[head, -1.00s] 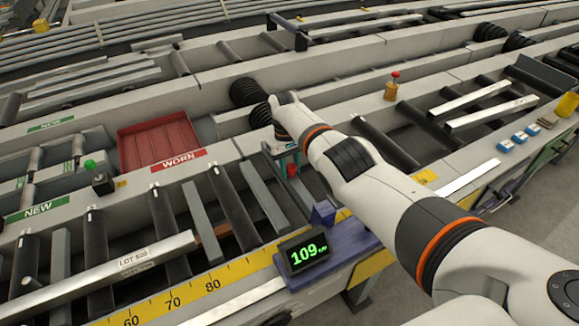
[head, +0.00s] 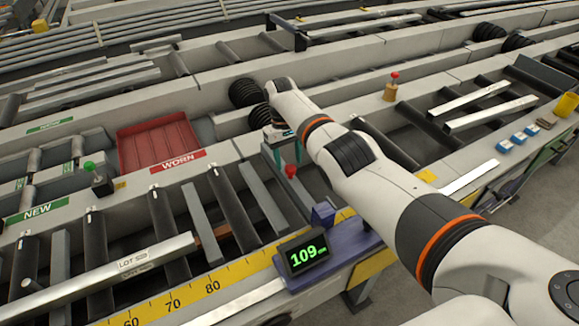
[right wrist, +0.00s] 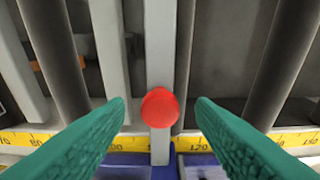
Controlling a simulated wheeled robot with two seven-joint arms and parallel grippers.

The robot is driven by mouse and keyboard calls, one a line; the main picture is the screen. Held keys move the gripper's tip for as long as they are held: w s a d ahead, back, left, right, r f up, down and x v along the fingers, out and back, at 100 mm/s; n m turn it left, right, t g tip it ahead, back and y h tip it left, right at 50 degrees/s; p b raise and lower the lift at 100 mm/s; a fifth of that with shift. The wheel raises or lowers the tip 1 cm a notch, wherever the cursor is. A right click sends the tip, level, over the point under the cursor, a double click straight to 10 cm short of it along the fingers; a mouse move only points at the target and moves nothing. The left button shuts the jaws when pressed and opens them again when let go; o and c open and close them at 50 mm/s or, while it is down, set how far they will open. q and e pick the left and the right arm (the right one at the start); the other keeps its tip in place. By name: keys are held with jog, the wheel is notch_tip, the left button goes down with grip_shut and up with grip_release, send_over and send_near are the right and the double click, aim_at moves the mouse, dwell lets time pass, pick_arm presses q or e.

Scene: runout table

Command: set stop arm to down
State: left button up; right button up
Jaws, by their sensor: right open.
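The stop arm (right wrist: 159,50) is a grey bar with a red knob (right wrist: 160,108); in the right wrist view it runs straight down the picture toward the yellow scale. In the head view the red knob (head: 291,171) shows just below my right gripper (head: 288,156). The bar appears to lie low along the rollers, its near end by a blue block (head: 323,214). My right gripper is open, its green fingers (right wrist: 160,104) spread to either side of the knob in the wrist view, with visible gaps and no contact. My left gripper is out of view.
A purple-blue base carries a display (head: 304,254) reading 109. A yellow scale (head: 190,300) runs along the front edge. Rollers (head: 228,207) and grey bars lie left of the knob. A red WORN tray (head: 158,145) and a green-knobbed post (head: 98,178) stand farther left.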

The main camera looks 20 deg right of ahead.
notch_tip(320, 180, up, 8)
jog(key=w+b, duration=0.1)
jog(key=shift+w+f, duration=0.2)
jog(key=shift+f, duration=0.1)
dwell(0.3)
